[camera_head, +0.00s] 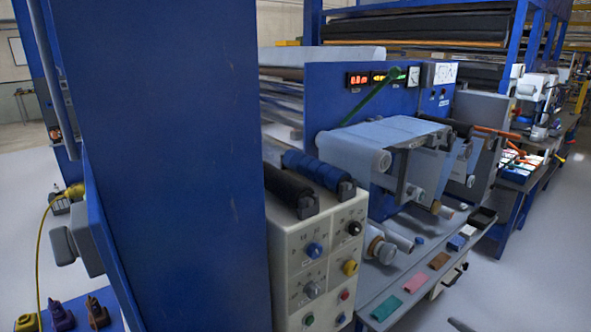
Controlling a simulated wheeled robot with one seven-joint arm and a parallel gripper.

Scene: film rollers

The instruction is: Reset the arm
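My arm and my gripper cannot be made out in the head view. A film roller machine with a blue panel (335,92) fills the middle. A wide pale blue film roll (350,155) sits on its front. A white control box (318,255) with coloured knobs stands nearer, with a black roller (288,188) and a blue roller (318,170) on top.
A tall blue column (165,160) blocks much of the left side. A low grey shelf (385,285) holds coloured pads, among them a green one (386,308). Pale floor (535,270) is open at the right. A cluttered bench (515,180) stands farther back.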

